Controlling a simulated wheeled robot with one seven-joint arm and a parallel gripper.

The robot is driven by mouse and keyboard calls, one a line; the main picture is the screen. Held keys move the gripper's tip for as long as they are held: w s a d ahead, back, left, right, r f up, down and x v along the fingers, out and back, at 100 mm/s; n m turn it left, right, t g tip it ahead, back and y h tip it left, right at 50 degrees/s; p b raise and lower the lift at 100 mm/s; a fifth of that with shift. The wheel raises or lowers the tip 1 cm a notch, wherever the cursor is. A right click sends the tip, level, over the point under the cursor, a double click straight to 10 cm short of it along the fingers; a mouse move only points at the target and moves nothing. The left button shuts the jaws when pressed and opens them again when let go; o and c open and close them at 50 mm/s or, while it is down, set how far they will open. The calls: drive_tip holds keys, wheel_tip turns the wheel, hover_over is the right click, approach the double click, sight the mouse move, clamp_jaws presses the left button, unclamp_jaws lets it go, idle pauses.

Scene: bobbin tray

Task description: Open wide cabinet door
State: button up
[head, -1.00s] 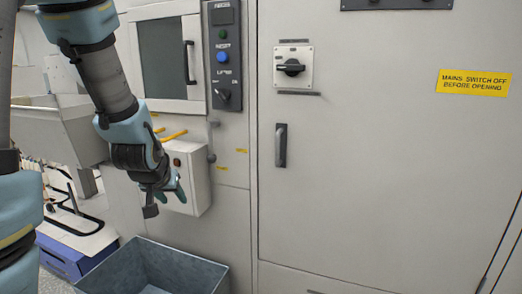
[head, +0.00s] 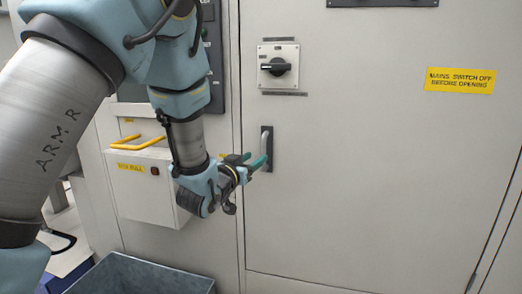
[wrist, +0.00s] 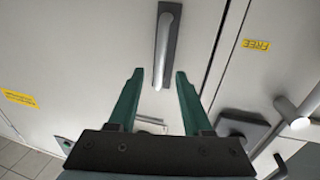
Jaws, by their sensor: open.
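The wide cabinet door (head: 370,190) is a large pale grey panel filling the right of the head view, and it is shut. Its upright handle (head: 266,140) is a grey bar on a dark plate near the door's left edge. It also shows in the wrist view (wrist: 167,45). My gripper (head: 255,160) is open, with green fingers, beside the handle's lower part. In the wrist view my gripper (wrist: 159,74) has one fingertip on each side of the handle's lower end. I cannot tell whether the fingers touch the handle.
A rotary switch (head: 278,67) sits above the handle, with a yellow warning label (head: 459,80) to the right. A pale box (head: 145,190) with yellow bars juts out left of the door. A blue-grey bin (head: 140,277) stands on the floor below it.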

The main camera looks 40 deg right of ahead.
sight(263, 151)
drive_tip(key=p+x, duration=0.1)
drive_tip(key=x, duration=0.6)
drive_tip(key=shift+p, duration=0.3)
drive_tip(key=shift+a, duration=0.1)
clamp_jaws()
idle(0.9)
